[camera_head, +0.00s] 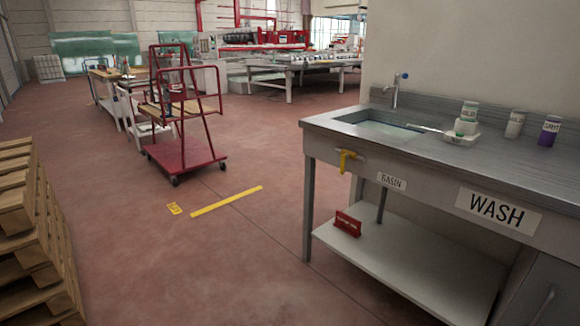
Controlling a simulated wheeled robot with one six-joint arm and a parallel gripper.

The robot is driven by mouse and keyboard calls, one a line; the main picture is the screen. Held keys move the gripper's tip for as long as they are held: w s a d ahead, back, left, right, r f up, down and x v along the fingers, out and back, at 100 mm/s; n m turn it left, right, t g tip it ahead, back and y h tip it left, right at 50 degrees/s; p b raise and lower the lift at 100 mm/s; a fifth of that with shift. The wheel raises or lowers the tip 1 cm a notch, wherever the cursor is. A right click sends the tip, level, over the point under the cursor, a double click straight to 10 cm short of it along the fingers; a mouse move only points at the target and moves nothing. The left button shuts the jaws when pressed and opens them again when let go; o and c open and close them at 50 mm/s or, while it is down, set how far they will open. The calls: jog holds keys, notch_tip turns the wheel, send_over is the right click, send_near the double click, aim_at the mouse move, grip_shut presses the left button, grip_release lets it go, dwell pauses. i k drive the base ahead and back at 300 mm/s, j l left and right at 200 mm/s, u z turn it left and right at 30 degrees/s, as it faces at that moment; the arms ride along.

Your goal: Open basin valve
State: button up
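The basin valve (348,158) is a yellow lever on the front panel of the wash bench, below the sink basin. Its handle hangs bent downward at the left part of the panel. A "BASIN" label (392,182) is to its right. The sink basin (374,134) is set into the steel counter, with a tap (396,92) standing behind it. My gripper is not in view.
The wash bench (445,165) has a lower shelf with a red sign (348,223). Bottles stand on the counter at right. A red cart (184,150) is left of centre, and wooden pallets (35,235) are stacked at left. Open floor lies between pallets and bench.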

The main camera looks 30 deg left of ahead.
aim_at(343, 157)
jog(key=i+j+u, duration=0.2)
jog(key=u, duration=0.15)
jog(key=i+j+u, duration=0.1)
jog(key=i+u, duration=0.55)
jog(key=i, duration=0.55)
jog(key=k+l+u, duration=0.2)
jog(key=l+u, duration=0.2)
jog(key=k+l+u, duration=0.2)
jog(key=u, duration=0.2)
